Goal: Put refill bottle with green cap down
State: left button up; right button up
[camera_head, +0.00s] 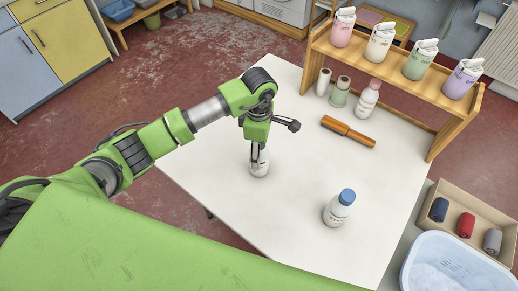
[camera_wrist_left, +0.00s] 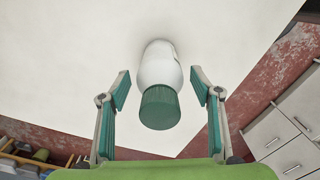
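The refill bottle with green cap (camera_wrist_left: 160,88) is a white bottle standing on the white table. In the head view its white body (camera_head: 260,165) shows below my left gripper, and its cap is hidden there. My left gripper (camera_wrist_left: 160,88) is open around the bottle's upper part. Its fingers are on either side of the bottle, with a visible gap at each side in the wrist view. My right gripper is not in view.
A blue-capped bottle (camera_head: 339,208) stands on the table's near right part. Small bottles, one with a pink top (camera_head: 367,98), and a brown folded item (camera_head: 348,131) are near the wooden shelf (camera_head: 400,75). The table's left part is clear.

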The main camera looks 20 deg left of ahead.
pick_arm(q)
jog(key=shift+r, duration=0.1)
notch_tip(320, 180, up, 11)
jog(key=b, duration=0.3)
jog(key=shift+r, duration=0.55)
